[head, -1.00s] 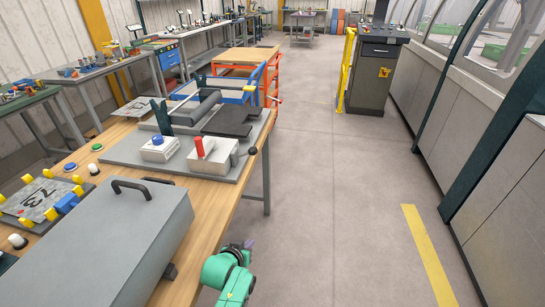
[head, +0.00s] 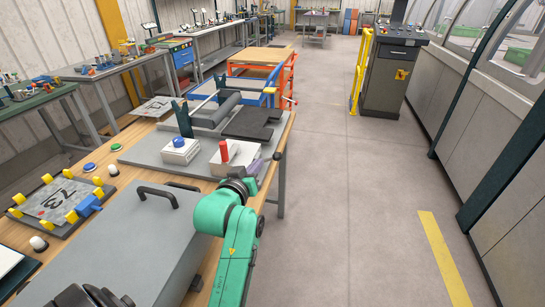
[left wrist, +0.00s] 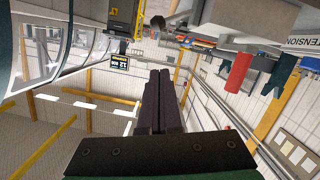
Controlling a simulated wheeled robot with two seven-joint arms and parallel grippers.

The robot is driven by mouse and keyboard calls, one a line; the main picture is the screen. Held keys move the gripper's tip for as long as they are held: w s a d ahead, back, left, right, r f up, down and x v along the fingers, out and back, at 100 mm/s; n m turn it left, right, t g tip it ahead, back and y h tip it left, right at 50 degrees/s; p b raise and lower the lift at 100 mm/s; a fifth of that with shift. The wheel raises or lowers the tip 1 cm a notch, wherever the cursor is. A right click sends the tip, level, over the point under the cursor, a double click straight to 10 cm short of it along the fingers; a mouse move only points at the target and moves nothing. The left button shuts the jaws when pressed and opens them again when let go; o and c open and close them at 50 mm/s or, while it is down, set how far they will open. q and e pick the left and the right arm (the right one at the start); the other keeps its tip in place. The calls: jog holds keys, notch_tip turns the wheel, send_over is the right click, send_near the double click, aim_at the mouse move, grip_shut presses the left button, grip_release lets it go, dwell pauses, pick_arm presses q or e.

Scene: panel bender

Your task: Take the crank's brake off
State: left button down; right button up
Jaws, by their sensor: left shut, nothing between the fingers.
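A white box with an upright red lever (head: 224,151) stands on the grey base plate of the bender on the bench. Beside it is a white block with a blue knob (head: 179,143). A black ball handle (head: 278,156) sticks out at the right edge of the plate. My left gripper (head: 256,167) is at the near right side of the lever box, partly hidden by my green arm. Its dark fingers (left wrist: 160,98) are shut and empty in the left wrist view, where the red lever (left wrist: 239,71) shows to the right of the fingertips. My right gripper is not seen.
A grey case with two black handles (head: 150,225) fills the near bench. A plate with yellow clamps (head: 60,200) lies at the left. The floor to the right is open up to the grey cabinets (head: 500,130).

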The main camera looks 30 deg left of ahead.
aim_at(270, 159)
pick_arm(q)
jog(key=w+a+f+p, duration=0.1)
jog(key=w+f, duration=0.4)
jog(key=w, duration=0.6)
jog(key=shift+w+a+p, duration=0.15)
jog(key=shift+a+p, duration=0.05)
jog(key=shift+p, duration=0.25)
jog(key=shift+a+f, duration=0.1)
